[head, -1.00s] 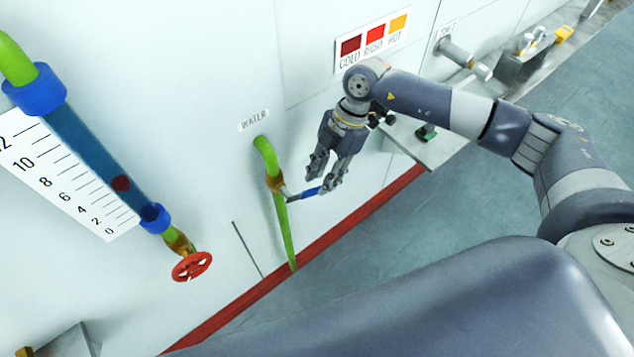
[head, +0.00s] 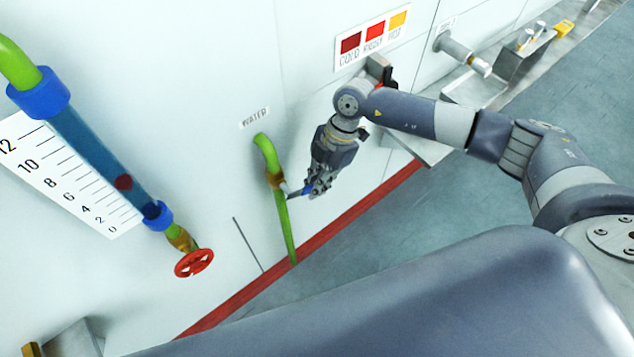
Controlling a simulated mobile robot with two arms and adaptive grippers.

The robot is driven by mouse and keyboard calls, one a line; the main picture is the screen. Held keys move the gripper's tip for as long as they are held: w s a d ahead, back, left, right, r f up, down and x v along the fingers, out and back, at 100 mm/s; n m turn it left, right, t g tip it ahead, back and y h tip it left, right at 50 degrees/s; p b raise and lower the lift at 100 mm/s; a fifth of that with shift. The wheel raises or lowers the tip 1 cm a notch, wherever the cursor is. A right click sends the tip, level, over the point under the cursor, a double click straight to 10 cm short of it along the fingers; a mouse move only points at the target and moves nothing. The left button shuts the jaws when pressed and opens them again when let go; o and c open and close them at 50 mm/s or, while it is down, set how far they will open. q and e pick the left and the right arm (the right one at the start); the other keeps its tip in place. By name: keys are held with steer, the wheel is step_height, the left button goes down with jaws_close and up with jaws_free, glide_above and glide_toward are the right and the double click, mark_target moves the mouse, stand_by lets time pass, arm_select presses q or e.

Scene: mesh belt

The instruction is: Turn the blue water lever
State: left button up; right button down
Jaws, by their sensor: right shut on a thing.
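The blue water lever (head: 302,191) sticks out to the right from a brass valve (head: 275,180) on a green pipe (head: 283,222) below the WATER label (head: 255,118). Its grey stem shows beside the valve; its outer blue end is partly hidden by my fingers. My right gripper (head: 316,187) comes down from above and is shut on the blue handle. My left gripper is not in view.
A gauge tube (head: 95,150) with a scale and a red wheel valve (head: 193,263) is on the wall at left. A COLD/RIGID/HOT panel (head: 373,40) is above my right arm. A metal ledge (head: 430,150) is behind the arm. Open floor (head: 400,215) lies at right.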

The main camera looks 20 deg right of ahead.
steer(key=shift+a+f+y+b, duration=0.2)
steer(key=shift+f+y+b, duration=0.5)
steer(key=shift+b, duration=0.25)
arm_select(q)
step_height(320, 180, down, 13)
steer(key=b, duration=1.1)
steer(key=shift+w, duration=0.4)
arm_select(e)
steer(key=a+f+g+y, duration=0.1)
steer(key=y, duration=0.2)
steer(key=s+a+f+g+y, duration=0.1)
steer(key=a+y, duration=0.1)
steer(key=y, duration=0.1)
steer(key=a+f+g+y, duration=0.1)
steer(key=y, duration=0.2)
steer(key=shift+s+a+g, duration=0.4)
steer(key=c, duration=1.7)
jaws_free()
